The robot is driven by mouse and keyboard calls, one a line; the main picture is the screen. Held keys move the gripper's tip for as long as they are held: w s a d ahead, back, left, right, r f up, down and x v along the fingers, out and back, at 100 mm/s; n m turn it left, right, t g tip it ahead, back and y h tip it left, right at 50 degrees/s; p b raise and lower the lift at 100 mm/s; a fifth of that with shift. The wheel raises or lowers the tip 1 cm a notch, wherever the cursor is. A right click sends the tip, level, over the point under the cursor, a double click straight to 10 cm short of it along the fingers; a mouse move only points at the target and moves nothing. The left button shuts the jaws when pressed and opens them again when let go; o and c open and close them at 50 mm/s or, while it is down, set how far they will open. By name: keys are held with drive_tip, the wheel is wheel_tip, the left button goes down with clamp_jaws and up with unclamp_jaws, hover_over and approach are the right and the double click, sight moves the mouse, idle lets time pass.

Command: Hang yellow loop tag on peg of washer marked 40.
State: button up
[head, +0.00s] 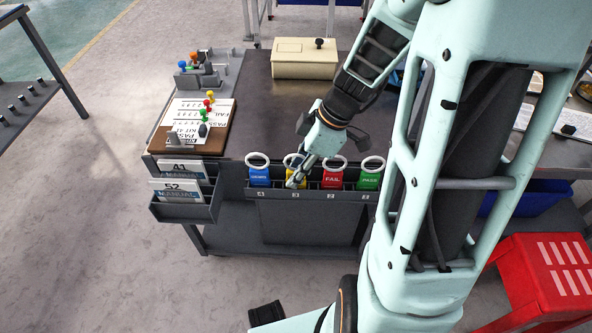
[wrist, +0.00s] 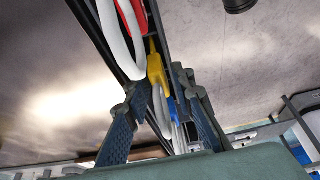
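The yellow loop tag (head: 291,172) sits in a rack at the table's front edge, between the blue tag (head: 259,176) and the red FAIL tag (head: 333,178). My gripper (head: 295,182) is at the yellow tag and covers part of it. In the wrist view, my gripper's fingers (wrist: 158,90) are apart. The yellow tag (wrist: 157,66) and a white loop (wrist: 161,110) show in the gap between them; contact cannot be told. I cannot make out a washer marked 40 or its peg.
A green PASS tag (head: 369,178) stands at the rack's right end. On the left are a board (head: 183,143) with papers and colored-knob pins, and manual trays (head: 190,212). A beige box (head: 303,60) is at the back. The dark tabletop (head: 265,110) between is mostly clear.

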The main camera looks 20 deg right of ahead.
drive_tip(key=shift+r+p, duration=0.15)
drive_tip(key=shift+p, duration=0.5)
drive_tip(key=w+p+v, duration=0.1)
drive_tip(key=p+v, duration=0.1)
drive_tip(key=v, duration=0.8)
drive_tip(key=shift+s+a+r, duration=0.25)
drive_tip(key=shift+s+r, duration=0.05)
drive_tip(key=shift+r, duration=0.15)
